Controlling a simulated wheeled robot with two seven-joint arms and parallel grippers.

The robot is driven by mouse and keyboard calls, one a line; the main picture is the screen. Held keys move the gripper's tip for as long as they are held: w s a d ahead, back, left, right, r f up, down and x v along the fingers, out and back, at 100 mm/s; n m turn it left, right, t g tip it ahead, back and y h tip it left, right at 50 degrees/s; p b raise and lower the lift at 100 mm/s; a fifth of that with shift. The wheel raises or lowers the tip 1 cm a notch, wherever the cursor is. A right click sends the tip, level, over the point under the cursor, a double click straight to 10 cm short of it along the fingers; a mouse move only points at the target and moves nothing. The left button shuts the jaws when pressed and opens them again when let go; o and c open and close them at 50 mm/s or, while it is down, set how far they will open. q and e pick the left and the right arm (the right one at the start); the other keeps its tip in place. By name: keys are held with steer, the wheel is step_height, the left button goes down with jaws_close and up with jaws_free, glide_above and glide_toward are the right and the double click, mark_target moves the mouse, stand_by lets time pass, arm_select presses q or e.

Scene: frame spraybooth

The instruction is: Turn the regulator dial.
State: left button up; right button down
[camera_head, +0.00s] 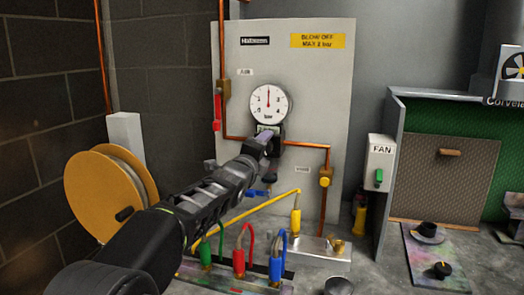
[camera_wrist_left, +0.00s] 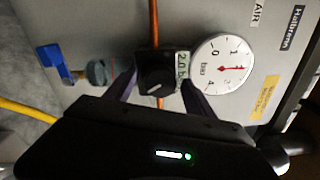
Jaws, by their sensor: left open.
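The regulator dial (camera_wrist_left: 155,70) is a black knob in the left wrist view, below a small display (camera_wrist_left: 183,66) that seems to read 2.0. My left gripper (camera_wrist_left: 158,84) is open, with one dark finger on each side of the dial; I cannot tell whether they touch it. In the head view, my left gripper (camera_head: 264,146) reaches the regulator just under the round gauge (camera_head: 268,103) and hides the dial. The gauge's red needle points straight up, near 2. It also shows in the left wrist view (camera_wrist_left: 222,63). My right gripper is not in view.
Copper pipe (camera_head: 305,145) runs along the grey panel (camera_head: 330,85), with a red lever (camera_head: 217,112) at left and a blue lever (camera_wrist_left: 54,64) beside the regulator. A yellow hose (camera_head: 245,215) and coloured hose fittings stand below. An orange reel (camera_head: 105,190) is at left.

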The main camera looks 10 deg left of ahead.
arm_select(q)
steer(key=shift+s, duration=0.1)
steer(key=s+b, duration=0.3)
steer(key=s, duration=0.4)
steer(key=shift+s+a, duration=0.3)
steer(key=shift+f, duration=0.15)
